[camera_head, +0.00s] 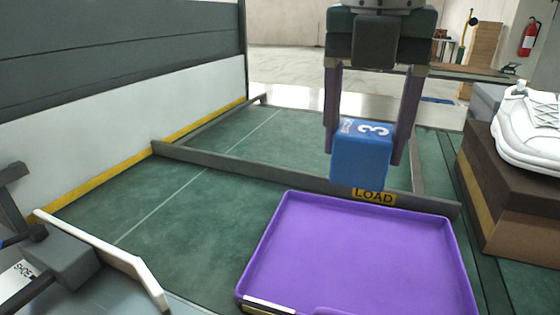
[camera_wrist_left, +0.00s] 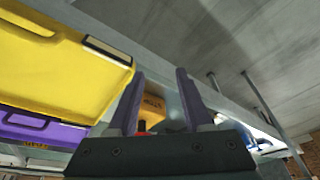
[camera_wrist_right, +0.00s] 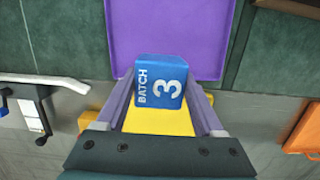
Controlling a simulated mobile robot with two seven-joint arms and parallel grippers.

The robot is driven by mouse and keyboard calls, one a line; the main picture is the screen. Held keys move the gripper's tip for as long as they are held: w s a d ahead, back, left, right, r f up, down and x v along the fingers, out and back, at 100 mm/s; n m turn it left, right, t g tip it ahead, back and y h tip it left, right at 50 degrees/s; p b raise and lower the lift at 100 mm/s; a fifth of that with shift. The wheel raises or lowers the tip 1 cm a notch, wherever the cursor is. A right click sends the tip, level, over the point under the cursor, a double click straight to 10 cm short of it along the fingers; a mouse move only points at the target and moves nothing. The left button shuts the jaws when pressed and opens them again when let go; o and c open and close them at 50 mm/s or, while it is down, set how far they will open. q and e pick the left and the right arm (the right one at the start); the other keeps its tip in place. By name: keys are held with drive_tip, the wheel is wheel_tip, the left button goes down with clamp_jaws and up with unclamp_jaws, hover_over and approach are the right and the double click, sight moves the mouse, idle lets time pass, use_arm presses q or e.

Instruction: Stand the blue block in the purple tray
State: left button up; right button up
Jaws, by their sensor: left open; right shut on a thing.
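The blue block (camera_head: 360,158), marked with a white 3, is between the fingers of my right gripper (camera_head: 366,145). The gripper is shut on it and holds it above the far edge of the purple tray (camera_head: 360,255). In the right wrist view the block (camera_wrist_right: 160,92) also shows the word BATCH, and the tray (camera_wrist_right: 168,30) lies beyond it. The visible tray floor is empty; its near edge is cut off in the head view. My left gripper (camera_wrist_left: 160,75) is open and empty in the left wrist view and is not seen in the head view.
A grey rail with a yellow LOAD label (camera_head: 374,197) runs behind the tray. A white shoe (camera_head: 530,125) stands on a brown box (camera_head: 520,200) at the right. Green surface left of the tray is clear. The left wrist view shows a yellow bin (camera_wrist_left: 60,70).

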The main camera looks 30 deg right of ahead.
drive_tip(key=f+b, duration=0.2)
drive_tip(key=f, duration=0.5)
drive_tip(key=f+b, duration=0.2)
drive_tip(key=f, duration=0.5)
drive_tip(key=shift+w+a+f, duration=0.1)
drive_tip(key=shift+a+f, duration=0.1)
drive_tip(key=shift+f, duration=0.2)
wheel_tip(320, 180, down, 5)
drive_tip(key=shift+b, duration=0.75)
drive_tip(key=shift+r, duration=0.1)
drive_tip(key=o, duration=1.5)
